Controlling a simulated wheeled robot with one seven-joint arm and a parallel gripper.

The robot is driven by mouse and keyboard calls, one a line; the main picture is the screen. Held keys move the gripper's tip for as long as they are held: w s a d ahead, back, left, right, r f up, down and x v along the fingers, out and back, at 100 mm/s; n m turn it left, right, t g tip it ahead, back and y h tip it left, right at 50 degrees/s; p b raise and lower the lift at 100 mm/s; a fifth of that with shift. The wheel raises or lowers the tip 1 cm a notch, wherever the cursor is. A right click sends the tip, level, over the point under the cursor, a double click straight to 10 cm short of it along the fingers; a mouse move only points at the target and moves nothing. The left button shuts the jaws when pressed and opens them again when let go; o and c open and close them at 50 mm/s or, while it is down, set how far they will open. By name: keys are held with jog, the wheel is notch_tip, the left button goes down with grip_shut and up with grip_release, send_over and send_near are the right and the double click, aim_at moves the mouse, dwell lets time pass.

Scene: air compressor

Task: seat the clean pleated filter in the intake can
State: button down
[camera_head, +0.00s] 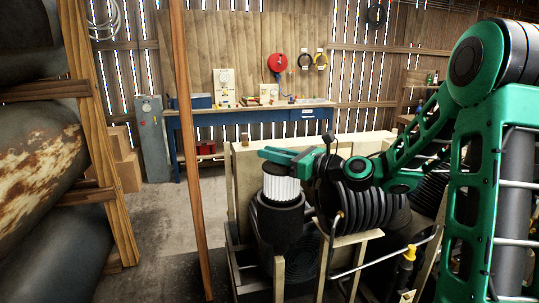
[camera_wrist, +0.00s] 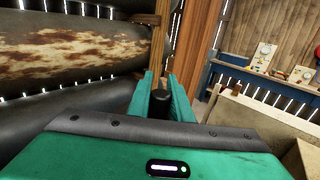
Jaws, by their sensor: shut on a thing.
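The clean pleated filter (camera_head: 281,188) is a white ribbed cylinder with a dark top, standing about upright in the head view. My green gripper (camera_head: 278,156) reaches in from the right and is shut on the filter's top. The black intake can (camera_head: 279,222) is directly below, and the filter's lower end meets its mouth. I cannot tell how deep the filter sits, as the can's near wall hides its bottom. In the wrist view, my gripper's fingers (camera_wrist: 160,92) close around a dark piece (camera_wrist: 161,104), apparently the filter's top; the white pleats are hidden there.
Black ribbed compressor parts (camera_head: 362,207) stand right beside the can, under my arm, within a pale wooden frame (camera_head: 350,238). A wooden post (camera_head: 190,150) stands to the left. Large rusty tanks (camera_head: 40,170) fill the far left. A blue workbench (camera_head: 245,125) is behind.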

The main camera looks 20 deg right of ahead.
aim_at(298, 188)
jog(key=shift+f, duration=4.35)
jog(key=c, duration=1.5)
grip_release()
jog(key=v, duration=1)
jog(key=shift+s+d, duration=0.2)
jog(key=shift+d, duration=0.1)
jog(key=shift+s, duration=0.1)
